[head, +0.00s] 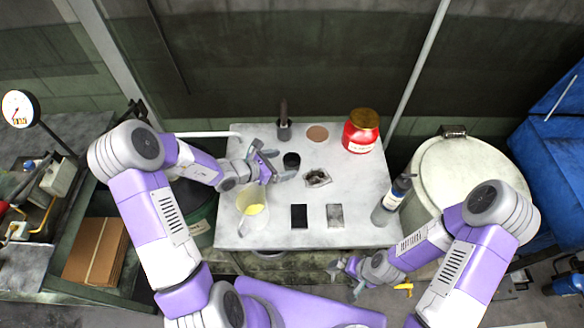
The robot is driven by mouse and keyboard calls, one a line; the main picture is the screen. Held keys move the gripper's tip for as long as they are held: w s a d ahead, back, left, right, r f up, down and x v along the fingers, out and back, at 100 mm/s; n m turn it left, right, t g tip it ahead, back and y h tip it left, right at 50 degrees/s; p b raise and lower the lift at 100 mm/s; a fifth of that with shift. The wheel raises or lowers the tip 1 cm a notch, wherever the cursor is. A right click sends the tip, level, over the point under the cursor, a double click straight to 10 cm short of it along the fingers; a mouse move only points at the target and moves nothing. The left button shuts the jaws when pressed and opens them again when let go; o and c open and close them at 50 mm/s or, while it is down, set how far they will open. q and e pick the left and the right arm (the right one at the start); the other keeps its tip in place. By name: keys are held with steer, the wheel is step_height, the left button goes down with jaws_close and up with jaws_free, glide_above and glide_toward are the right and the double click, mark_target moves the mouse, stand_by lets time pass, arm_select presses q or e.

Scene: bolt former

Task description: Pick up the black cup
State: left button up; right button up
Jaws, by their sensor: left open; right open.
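The small black cup (291,160) stands on the white table (365,225), left of its middle towards the back. My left gripper (279,165) is open just left of the cup, with its fingers pointing right towards it. One finger is on the far side and one on the near side of the gap. The cup appears at or just beyond the fingertips; I cannot tell whether they touch it. My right gripper (343,279) is open and empty in front of the table's near edge, far from the cup.
A dark holder with a brown handle (284,128), a round brown disc (317,133) and a red jar (359,133) stand behind. A small dark-centred piece (317,178) lies right of the cup. Nearer are a jug (252,212), black (299,216) and grey plates (335,216), and a bottle (386,208).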

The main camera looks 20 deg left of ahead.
mark_target(298, 159)
arm_select(q)
steer(key=x, duration=0.5)
steer(key=b+x, duration=0.1)
steer(key=x, duration=0.1)
steer(key=shift+w+a+f, duration=0.1)
steer(key=shift+w+a, duration=0.05)
steer(key=shift+w, duration=0.3)
steer(key=c, duration=1.1)
steer(key=shift+o, duration=0.2)
